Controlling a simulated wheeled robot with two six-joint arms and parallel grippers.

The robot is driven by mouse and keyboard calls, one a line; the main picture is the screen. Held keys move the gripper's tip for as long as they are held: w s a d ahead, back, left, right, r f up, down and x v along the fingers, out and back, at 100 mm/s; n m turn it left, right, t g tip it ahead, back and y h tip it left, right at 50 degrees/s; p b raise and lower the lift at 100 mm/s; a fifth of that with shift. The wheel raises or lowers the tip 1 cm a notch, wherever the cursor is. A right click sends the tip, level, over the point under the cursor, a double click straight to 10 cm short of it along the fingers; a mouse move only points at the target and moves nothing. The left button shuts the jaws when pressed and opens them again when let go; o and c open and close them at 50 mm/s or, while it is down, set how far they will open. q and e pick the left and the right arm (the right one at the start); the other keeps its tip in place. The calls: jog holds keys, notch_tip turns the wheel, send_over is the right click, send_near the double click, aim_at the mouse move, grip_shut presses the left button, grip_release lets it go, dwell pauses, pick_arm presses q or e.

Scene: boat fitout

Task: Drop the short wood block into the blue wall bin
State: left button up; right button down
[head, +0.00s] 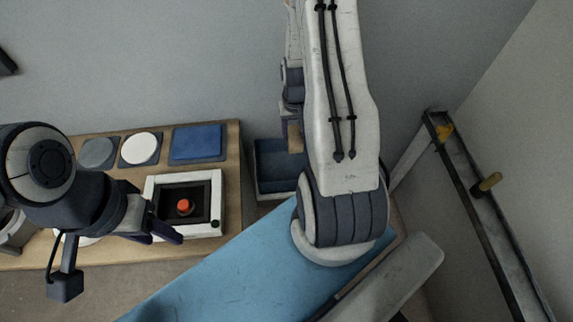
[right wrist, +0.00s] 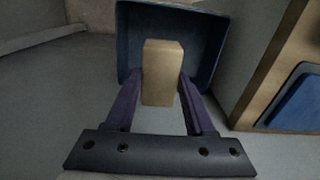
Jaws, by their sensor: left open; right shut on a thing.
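The short wood block (right wrist: 162,75) is a plain tan block held between the purple fingers of my right gripper (right wrist: 160,95). The blue wall bin (right wrist: 206,40) shows behind the block in the right wrist view, its walls on both sides of it. In the head view the bin (head: 270,178) is at centre, partly covered by my right arm. The block (head: 295,138) shows there near the bin's upper right part, below my right gripper (head: 290,120). Its height over the bin is hard to judge. My left gripper (head: 168,235) is open and empty near the button box.
A wooden bench (head: 232,190) stands left of the bin, bearing a white box with a red button (head: 184,207), a blue pad (head: 197,142) and round discs. A blue surface (head: 225,270) lies below the bin. A metal rail (head: 475,200) is at right.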

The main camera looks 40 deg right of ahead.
notch_tip(320, 180, down, 5)
jog(key=b, duration=0.3)
jog(key=shift+w+a+b, duration=0.15)
jog(key=shift+b, duration=0.15)
jog(key=shift+r, duration=0.1)
jog(key=shift+c, duration=0.9)
grip_release()
notch_tip(320, 180, up, 10)
jog(key=shift+r, duration=0.25)
